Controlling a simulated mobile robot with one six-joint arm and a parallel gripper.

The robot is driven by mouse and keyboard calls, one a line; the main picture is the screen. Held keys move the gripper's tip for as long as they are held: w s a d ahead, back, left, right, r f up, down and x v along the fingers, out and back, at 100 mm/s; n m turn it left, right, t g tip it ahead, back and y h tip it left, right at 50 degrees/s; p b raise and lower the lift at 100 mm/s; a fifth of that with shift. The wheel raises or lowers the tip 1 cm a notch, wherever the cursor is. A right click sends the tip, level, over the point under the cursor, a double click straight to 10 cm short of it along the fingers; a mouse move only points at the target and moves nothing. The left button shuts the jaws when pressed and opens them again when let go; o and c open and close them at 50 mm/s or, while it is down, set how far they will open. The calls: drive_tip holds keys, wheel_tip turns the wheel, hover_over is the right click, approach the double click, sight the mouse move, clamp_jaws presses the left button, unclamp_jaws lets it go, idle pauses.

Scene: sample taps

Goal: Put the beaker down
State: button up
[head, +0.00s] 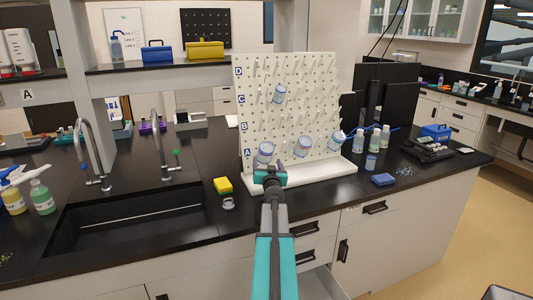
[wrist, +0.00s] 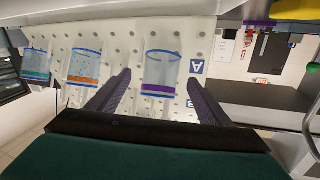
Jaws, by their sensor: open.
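A clear beaker with a purple band (wrist: 160,72) hangs on the lower pegs of the white drying rack (head: 315,80), beside the "A" mark. In the head view this beaker (head: 265,151) is just beyond my gripper (head: 269,174). In the wrist view the fingers of my gripper (wrist: 158,80) are spread wide, one on each side of the beaker in the picture. They hold nothing, and a gap shows on both sides. An orange-banded beaker (wrist: 85,66) and a green-banded beaker (wrist: 35,64) hang further along the row. The wrist picture is upside down.
Another beaker (head: 279,94) hangs higher on the rack. The counter front is partly clear.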

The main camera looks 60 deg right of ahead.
sight(266, 157)
drive_tip(key=shift+x, duration=1.15)
drive_tip(key=shift+w+d, duration=0.1)
drive_tip(key=shift+w+d+r, duration=0.2)
drive_tip(key=shift+w+d, duration=0.3)
drive_tip(key=shift+d, duration=0.15)
drive_tip(key=shift+w+d+r, duration=0.2)
drive_tip(key=shift+w+d, duration=0.3)
drive_tip(key=shift+d, duration=0.15)
drive_tip(key=shift+x, duration=0.8)
drive_tip(key=c, duration=1.2)
drive_tip(key=shift+r, duration=0.15)
